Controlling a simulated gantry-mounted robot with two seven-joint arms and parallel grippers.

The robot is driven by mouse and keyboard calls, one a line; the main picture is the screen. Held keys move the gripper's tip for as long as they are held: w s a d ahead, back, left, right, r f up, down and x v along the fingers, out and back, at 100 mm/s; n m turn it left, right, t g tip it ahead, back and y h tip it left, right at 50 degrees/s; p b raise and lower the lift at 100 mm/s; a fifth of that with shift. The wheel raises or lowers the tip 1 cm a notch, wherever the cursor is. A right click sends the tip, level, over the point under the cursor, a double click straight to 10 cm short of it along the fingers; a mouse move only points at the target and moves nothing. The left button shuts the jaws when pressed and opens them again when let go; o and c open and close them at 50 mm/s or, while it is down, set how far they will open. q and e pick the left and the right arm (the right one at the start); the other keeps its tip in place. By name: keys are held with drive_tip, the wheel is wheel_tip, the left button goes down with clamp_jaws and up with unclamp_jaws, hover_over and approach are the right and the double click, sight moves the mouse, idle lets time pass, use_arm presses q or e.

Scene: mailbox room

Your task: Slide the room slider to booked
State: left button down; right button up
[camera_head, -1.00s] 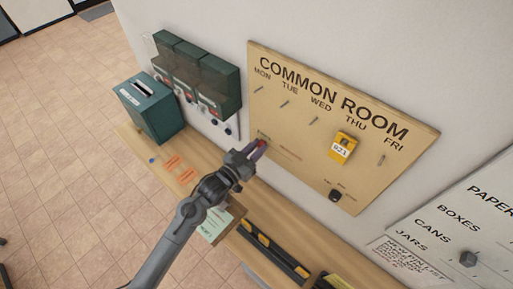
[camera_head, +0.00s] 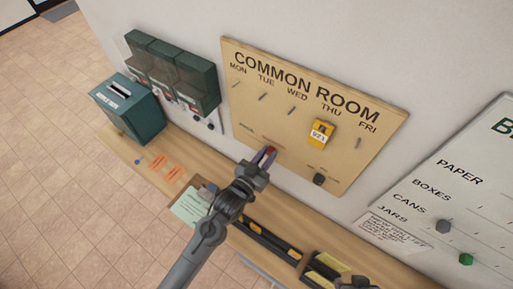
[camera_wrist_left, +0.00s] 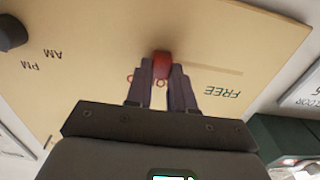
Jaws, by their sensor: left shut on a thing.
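The room slider is a small red knob (camera_wrist_left: 162,64) on the tan COMMON ROOM board (camera_head: 232,70). My left gripper (camera_head: 267,154) is at the lower edge of the board, its fingers shut on the knob. In the left wrist view the fingers (camera_wrist_left: 162,84) close around the knob from both sides. The green FREE label (camera_wrist_left: 222,92) reads upside down to the right there, clear of the knob, beside a pale slot (camera_wrist_left: 215,66). Red lettering (camera_wrist_left: 131,80) at the knob is mostly hidden by the fingers.
A yellow 921 tag (camera_head: 320,132) and a black AM/PM knob (camera_head: 319,179) are on the board. A teal box (camera_head: 130,110) and a shelf (camera_head: 150,178) with papers and trays lie below. A grey part, apparently my right gripper (camera_head: 357,283), shows at the bottom edge.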

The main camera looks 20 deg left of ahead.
use_arm(q)
drive_tip(key=shift+d, duration=0.2)
drive_tip(key=c, duration=1.4)
unclamp_jaws()
drive_tip(key=o, duration=0.4)
drive_tip(key=shift+d, duration=0.1)
drive_tip(key=shift+o, duration=0.2)
use_arm(e)
drive_tip(key=shift+d, duration=0.1)
use_arm(q)
drive_tip(key=shift+s, duration=0.15)
use_arm(e)
drive_tip(key=shift+f+b, duration=0.9)
use_arm(q)
drive_tip(key=v, duration=1)
drive_tip(key=shift+s+a, duration=0.25)
drive_tip(key=shift+s, duration=0.05)
use_arm(e)
drive_tip(key=shift+f, duration=0.1)
